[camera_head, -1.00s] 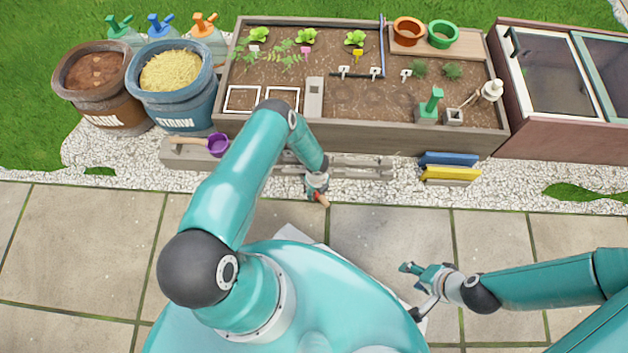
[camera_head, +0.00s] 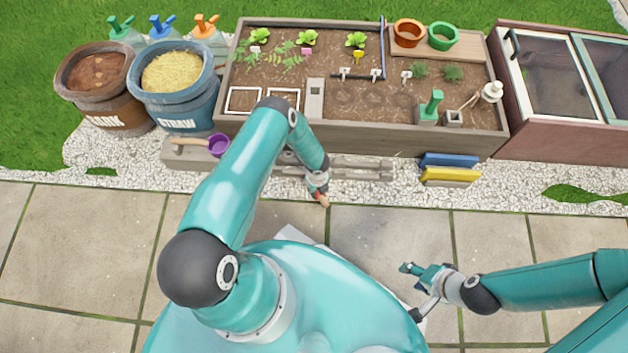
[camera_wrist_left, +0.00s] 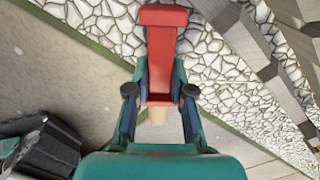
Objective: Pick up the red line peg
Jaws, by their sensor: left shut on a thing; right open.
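The red line peg (camera_wrist_left: 162,52) is held between the fingers of my left gripper (camera_wrist_left: 160,85) in the left wrist view. Its wide red head points away from the gripper, and a tan part shows between the fingers. In the head view my left gripper (camera_head: 318,190) is in front of the planter bed, over the gravel strip near the paving edge, with the small red peg (camera_head: 322,201) at its tip. My right gripper (camera_head: 415,275) is open and empty over the paving at the lower right.
A grey ledge (camera_head: 350,166) runs along the front of the wooden planter bed (camera_head: 400,140). The paving (camera_head: 370,235) ahead is clear.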

